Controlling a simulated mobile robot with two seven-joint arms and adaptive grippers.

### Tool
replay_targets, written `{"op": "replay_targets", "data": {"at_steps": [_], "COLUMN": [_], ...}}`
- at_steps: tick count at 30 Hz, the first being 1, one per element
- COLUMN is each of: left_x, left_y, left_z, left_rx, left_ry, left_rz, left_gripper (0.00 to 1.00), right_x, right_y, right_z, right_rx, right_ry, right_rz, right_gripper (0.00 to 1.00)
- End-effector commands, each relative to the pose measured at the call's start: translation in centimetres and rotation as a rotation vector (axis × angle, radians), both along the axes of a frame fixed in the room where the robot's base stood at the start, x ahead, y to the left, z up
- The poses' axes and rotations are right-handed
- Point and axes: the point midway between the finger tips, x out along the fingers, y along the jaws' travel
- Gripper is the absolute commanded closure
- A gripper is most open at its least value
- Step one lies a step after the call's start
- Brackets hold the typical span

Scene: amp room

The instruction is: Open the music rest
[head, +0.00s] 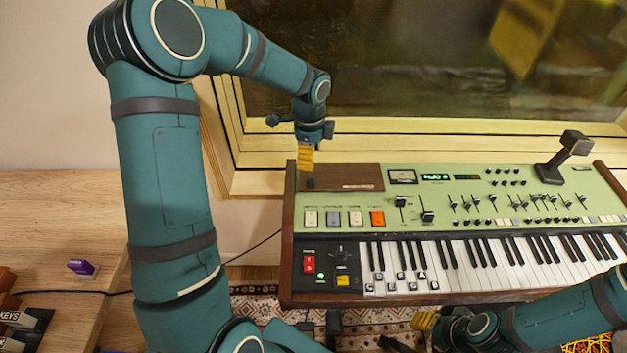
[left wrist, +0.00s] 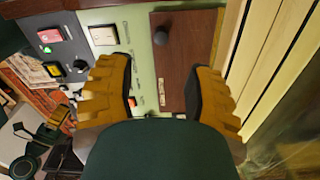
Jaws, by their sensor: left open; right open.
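The likely music rest is a brown wooden panel (head: 358,178) lying flat at the back left of the green keyboard (head: 480,190). In the left wrist view the panel (left wrist: 178,75) shows a dark round knob (left wrist: 160,38) near one end. My left gripper (head: 305,158) hangs above the panel's left end, its yellow fingers pointing down. In the left wrist view its fingers (left wrist: 160,72) are apart with nothing between them. The knob appears beyond the fingertips; contact is not visible. My right gripper (head: 424,321) is low in front of the keys, open with nothing seen in it.
A wooden window frame (head: 400,138) stands close behind the keyboard. A wooden desk (head: 50,220) with a purple box (head: 82,268) is at left. A patterned rug (head: 260,305) lies below.

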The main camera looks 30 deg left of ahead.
Motion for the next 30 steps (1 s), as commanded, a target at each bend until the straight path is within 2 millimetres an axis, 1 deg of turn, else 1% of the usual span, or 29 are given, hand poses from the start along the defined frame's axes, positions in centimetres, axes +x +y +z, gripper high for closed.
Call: {"op": "replay_targets", "data": {"at_steps": [1, 6, 12, 15, 21, 29, 30], "left_x": [-0.1, 0.0, 0.0, 0.0, 0.0, 0.0, 0.0], "left_y": [0.0, 0.0, 0.0, 0.0, 0.0, 0.0, 0.0], "left_z": [-1.4, -4.8, -8.1, -9.3, -10.3, -10.3, -10.3], "left_rx": [-0.002, -0.002, -0.002, -0.001, -0.001, -0.001, -0.001], "left_ry": [0.005, 0.003, 0.003, 0.002, 0.001, 0.0, 0.0], "left_rz": [0.0, 0.001, 0.002, 0.001, 0.002, 0.002, 0.002], "left_gripper": [0.48, 0.48, 0.48, 0.48, 0.48, 0.48, 0.52], "right_x": [0.1, 0.3, 0.4, 0.5, 0.6, 0.6, 0.6], "right_y": [0.0, 0.0, -0.1, -0.1, -0.1, -0.1, -0.1], "right_z": [-0.5, -1.3, -2.2, -2.4, -2.6, -2.6, -2.6], "right_rx": [0.0, -0.001, -0.002, -0.003, -0.003, -0.003, -0.003], "right_ry": [-0.002, -0.006, -0.01, -0.011, -0.014, -0.014, -0.014], "right_rz": [-0.001, -0.001, -0.003, -0.003, -0.003, -0.003, -0.003], "right_gripper": [0.53, 0.53, 0.53, 0.53, 0.53, 0.53, 0.53]}}
